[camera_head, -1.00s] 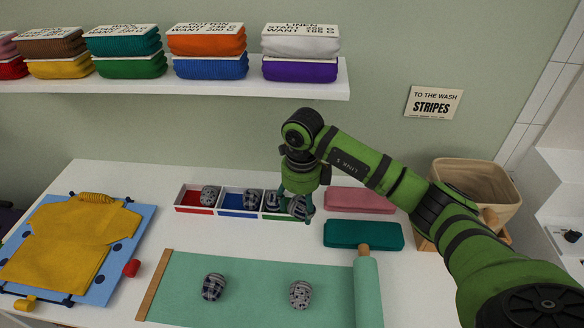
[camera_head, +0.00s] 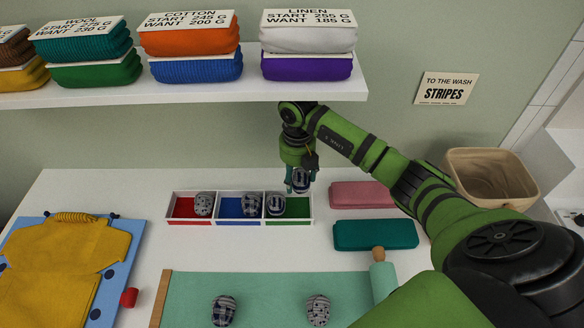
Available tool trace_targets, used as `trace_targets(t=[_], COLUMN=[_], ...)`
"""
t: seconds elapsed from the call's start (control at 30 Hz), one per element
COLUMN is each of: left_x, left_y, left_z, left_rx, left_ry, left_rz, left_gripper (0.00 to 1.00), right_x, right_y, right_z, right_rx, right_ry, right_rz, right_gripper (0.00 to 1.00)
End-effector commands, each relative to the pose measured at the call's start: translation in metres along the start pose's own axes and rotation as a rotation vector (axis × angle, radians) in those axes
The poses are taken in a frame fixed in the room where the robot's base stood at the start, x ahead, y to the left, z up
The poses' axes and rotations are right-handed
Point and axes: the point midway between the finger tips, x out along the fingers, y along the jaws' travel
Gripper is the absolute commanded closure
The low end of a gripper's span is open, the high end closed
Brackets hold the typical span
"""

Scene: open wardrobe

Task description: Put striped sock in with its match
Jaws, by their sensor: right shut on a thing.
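My right gripper (camera_head: 300,172) is shut on a rolled striped sock (camera_head: 302,184), dark and pale grey. It holds the sock around the back right of the green compartment (camera_head: 298,209); I cannot tell its exact height. Another striped sock (camera_head: 276,205) lies at the left side of the green compartment. A plaid sock (camera_head: 250,205) is in the blue compartment (camera_head: 228,208), and a dotted grey sock (camera_head: 203,204) is in the red compartment (camera_head: 182,208). On the green mat (camera_head: 270,294) lie a plaid sock (camera_head: 223,311) and a dotted sock (camera_head: 318,310). My left gripper is out of view.
A pink case (camera_head: 362,195) and a teal case (camera_head: 375,235) lie right of the tray. A wicker basket (camera_head: 490,177) stands at the right below a "STRIPES" sign (camera_head: 446,88). A yellow garment (camera_head: 65,262) lies on a blue board at left. A shelf (camera_head: 200,92) overhangs the back.

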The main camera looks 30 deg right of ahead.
Motion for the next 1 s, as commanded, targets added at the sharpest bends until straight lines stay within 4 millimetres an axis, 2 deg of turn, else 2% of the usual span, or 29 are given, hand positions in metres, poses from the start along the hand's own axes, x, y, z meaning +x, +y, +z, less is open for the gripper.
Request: trace_targets(t=[0.03, 0.17, 0.43, 0.7, 1.0], left_x=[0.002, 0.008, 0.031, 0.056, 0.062], left_y=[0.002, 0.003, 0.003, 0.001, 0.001], left_z=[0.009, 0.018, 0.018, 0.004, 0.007], left_rx=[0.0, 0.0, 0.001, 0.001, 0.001], left_ry=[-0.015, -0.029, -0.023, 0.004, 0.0], left_rz=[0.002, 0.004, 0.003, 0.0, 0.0], left_gripper=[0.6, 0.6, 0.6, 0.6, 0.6], right_x=[0.003, 0.011, 0.04, 0.071, 0.079], right_y=[0.0, 0.0, 0.001, 0.001, 0.001], right_z=[0.0, 0.0, 0.0, 0.0, 0.0], right_rx=[0.0, -0.001, -0.002, -0.002, -0.002], right_ry=[0.001, 0.001, 0.0, 0.0, -0.001], right_rz=[0.0, 0.0, 0.001, 0.001, 0.001], right_gripper=[0.52, 0.52, 0.52, 0.52, 0.52])
